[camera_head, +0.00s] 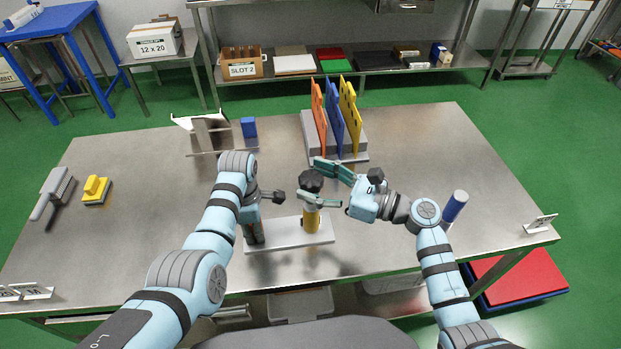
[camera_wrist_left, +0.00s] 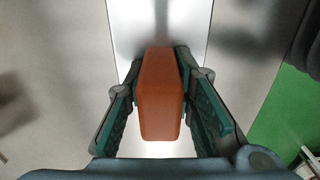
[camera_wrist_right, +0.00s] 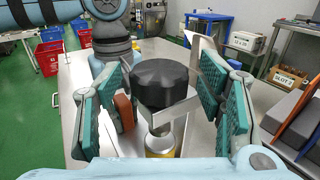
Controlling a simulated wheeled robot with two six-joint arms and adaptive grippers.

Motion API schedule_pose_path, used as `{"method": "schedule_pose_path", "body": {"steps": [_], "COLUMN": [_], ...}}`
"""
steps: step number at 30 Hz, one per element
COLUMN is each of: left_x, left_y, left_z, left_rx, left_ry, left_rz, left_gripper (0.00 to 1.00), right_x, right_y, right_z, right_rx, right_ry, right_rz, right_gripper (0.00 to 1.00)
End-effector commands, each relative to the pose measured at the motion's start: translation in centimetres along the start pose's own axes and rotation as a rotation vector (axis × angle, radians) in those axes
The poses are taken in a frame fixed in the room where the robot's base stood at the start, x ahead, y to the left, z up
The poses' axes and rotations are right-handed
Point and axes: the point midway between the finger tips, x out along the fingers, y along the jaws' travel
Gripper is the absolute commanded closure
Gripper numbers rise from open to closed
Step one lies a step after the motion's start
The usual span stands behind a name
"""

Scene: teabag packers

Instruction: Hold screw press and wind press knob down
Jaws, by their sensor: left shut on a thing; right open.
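The screw press stands on a pale base plate (camera_head: 290,240) at the table's front middle. Its black knob (camera_head: 311,179) sits above a yellow cylinder (camera_head: 311,220), and a metal arm shows just under the knob in the right wrist view. My left gripper (camera_head: 254,234) is shut on an orange upright block (camera_wrist_left: 160,100) at the plate's left end; the fingers mostly hide it in the head view. My right gripper (camera_head: 319,184) is open, with one finger on each side of the knob (camera_wrist_right: 160,82). Gaps show between both pads and the knob.
Behind the press, a rack (camera_head: 352,146) holds orange, blue and yellow upright boards. A metal stand (camera_head: 208,135) and blue block (camera_head: 248,127) are at the back left. A brush (camera_head: 52,193) and yellow-topped block (camera_head: 96,190) lie left. A blue cylinder (camera_head: 454,206) stands right.

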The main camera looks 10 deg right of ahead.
Motion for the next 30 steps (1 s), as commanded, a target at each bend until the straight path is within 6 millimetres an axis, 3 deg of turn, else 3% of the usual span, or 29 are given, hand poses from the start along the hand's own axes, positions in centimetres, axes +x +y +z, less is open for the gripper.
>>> {"method": "schedule_pose_path", "body": {"steps": [3,11,20,25,30], "left_x": [0.01,0.02,0.02,0.03,0.02], "left_y": [0.01,-0.01,-0.02,-0.03,-0.03], "left_z": [0.06,0.11,0.13,0.13,0.15], "left_rx": [0.000,0.001,0.001,0.001,0.002], "left_ry": [-0.002,-0.002,-0.003,-0.003,-0.003], "left_rz": [0.000,0.000,0.000,-0.001,-0.001], "left_gripper": [1.00,1.00,1.00,1.00,1.00], "right_x": [1.21,1.39,1.36,1.46,1.47], "right_y": [0.02,0.02,0.01,0.21,0.20], "right_z": [0.01,-0.04,-0.03,-0.17,-0.10], "right_rx": [0.001,0.001,0.001,0.002,0.005], "right_ry": [0.000,0.001,0.001,0.003,-0.001], "right_rz": [0.000,-0.001,-0.001,-0.072,-0.320], "right_gripper": [0.38,0.40,0.87,0.87,0.87]}}
